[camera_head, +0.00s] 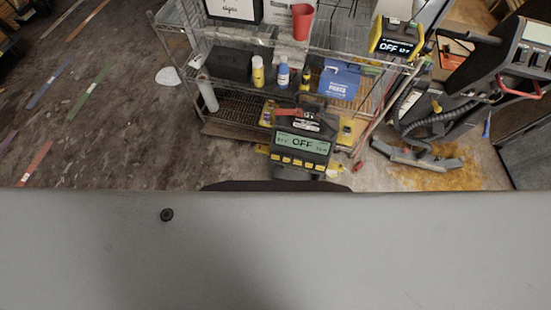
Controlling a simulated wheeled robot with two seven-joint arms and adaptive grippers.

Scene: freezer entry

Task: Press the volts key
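A dark handheld-style meter (283,136) with a pale green display (303,145) reading OFF stands in the middle, just beyond the grey surface. A row of several small yellow keys (298,163) runs under the display. Their labels are too small to read, so I cannot tell which one is the volts key. A second yellow and black device (397,38) at the upper right also has a display reading OFF. Neither of my grippers is in view.
A wire shelf cart (180,30) behind the meter holds bottles, a blue box (340,80), a black case (229,64) and a red cup (302,21). A floor machine with a hose (430,119) stands at the right. Open floor (110,130) lies left.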

